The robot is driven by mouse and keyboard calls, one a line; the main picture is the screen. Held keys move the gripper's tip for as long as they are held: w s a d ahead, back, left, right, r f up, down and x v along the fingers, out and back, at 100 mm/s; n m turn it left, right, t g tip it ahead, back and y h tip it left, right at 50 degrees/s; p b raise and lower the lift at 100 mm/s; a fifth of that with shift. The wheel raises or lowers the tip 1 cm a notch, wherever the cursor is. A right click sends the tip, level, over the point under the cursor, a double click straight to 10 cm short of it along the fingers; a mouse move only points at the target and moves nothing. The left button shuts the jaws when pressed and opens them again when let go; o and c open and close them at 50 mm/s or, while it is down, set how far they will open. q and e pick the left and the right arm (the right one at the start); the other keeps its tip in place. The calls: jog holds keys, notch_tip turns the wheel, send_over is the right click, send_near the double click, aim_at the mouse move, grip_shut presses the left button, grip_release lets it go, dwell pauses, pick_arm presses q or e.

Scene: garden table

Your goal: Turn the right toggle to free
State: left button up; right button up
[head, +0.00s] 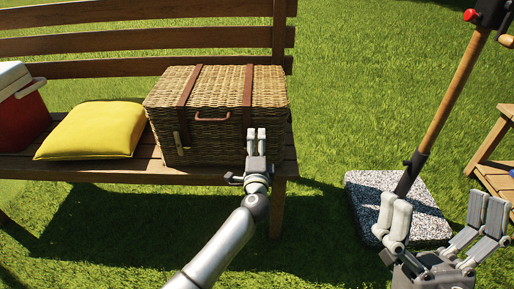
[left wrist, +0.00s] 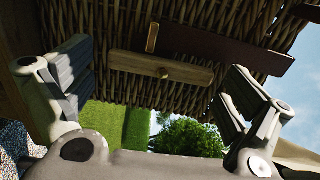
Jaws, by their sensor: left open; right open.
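The wicker hamper (head: 215,112) stands on the bench with its lid down. A wooden toggle (head: 178,140) hangs near its left strap. My left gripper (head: 256,134) is at the front right of the hamper and hides the right toggle in the head view. In the left wrist view a wooden toggle bar (left wrist: 180,70) with a brass-coloured pin lies across the wicker, between the open fingers of my left gripper (left wrist: 160,92) and apart from them. A short wooden piece (left wrist: 152,38) shows above the bar. My right gripper (head: 443,214) is open and empty.
A yellow cushion (head: 95,130) and a red and white cooler (head: 20,108) are left of the hamper on the wooden bench (head: 110,174). A speckled parasol base (head: 365,192) with a wooden pole (head: 452,95) stands near my right gripper. Grass lies between.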

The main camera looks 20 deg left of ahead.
pick_arm(q)
jog(key=v, duration=1.2)
jog(key=shift+d, duration=0.1)
